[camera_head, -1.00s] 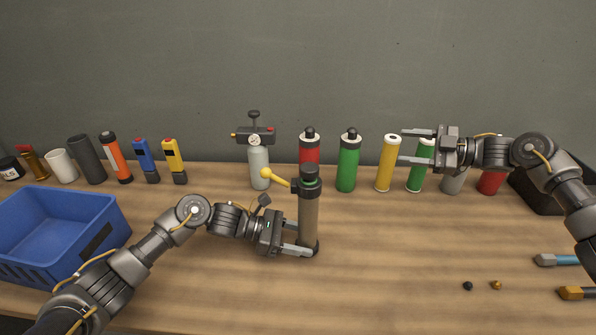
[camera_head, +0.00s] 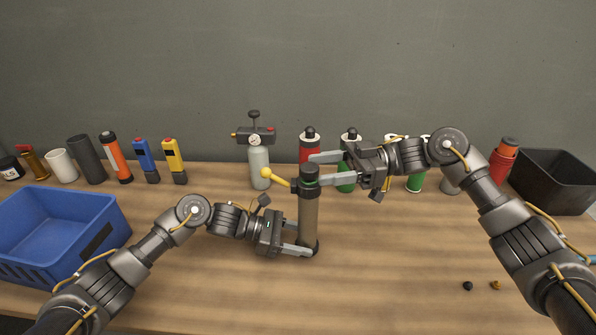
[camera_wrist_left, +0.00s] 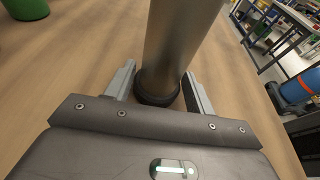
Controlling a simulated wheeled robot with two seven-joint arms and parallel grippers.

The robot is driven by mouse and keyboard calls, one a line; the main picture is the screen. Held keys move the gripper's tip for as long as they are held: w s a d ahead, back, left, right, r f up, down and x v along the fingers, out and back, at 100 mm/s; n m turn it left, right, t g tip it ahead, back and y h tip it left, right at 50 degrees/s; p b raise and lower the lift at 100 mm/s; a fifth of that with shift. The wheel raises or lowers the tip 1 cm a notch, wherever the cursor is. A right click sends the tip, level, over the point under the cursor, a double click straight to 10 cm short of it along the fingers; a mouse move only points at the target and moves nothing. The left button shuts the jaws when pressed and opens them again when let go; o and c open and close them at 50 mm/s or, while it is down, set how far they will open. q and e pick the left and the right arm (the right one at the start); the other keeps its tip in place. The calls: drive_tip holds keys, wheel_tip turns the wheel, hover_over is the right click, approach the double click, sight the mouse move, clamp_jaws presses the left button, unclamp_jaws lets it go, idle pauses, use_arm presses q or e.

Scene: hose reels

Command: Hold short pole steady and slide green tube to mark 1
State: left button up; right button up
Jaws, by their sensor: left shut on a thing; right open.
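The short pole (camera_head: 310,218) stands upright on the table, metallic grey with a dark foot. A dark band with a thin green edge (camera_head: 308,184) and a black cap (camera_head: 310,170) sit at its top; a yellow-knobbed lever (camera_head: 276,178) sticks out left. I cannot make out mark 1. My left gripper (camera_head: 306,248) is shut on the pole near its foot; in the left wrist view the pole (camera_wrist_left: 180,45) stands between the fingers (camera_wrist_left: 160,88). My right gripper (camera_head: 316,170) is open at the pole's top, its fingers reaching in from the right; contact is unclear.
A blue crate (camera_head: 62,225) is at left and a black bin (camera_head: 550,180) at right. A row of bottles and tools lines the back, including a grey valve bottle (camera_head: 259,165) and a red bottle (camera_head: 500,165). Small parts (camera_head: 468,286) lie front right.

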sight(298, 182)
drive_tip(key=x, duration=0.6)
clamp_jaws()
wheel_tip(298, 182, up, 4)
drive_tip(key=shift+r, duration=0.1)
unclamp_jaws()
idle(0.5)
drive_tip(key=v, duration=1.2)
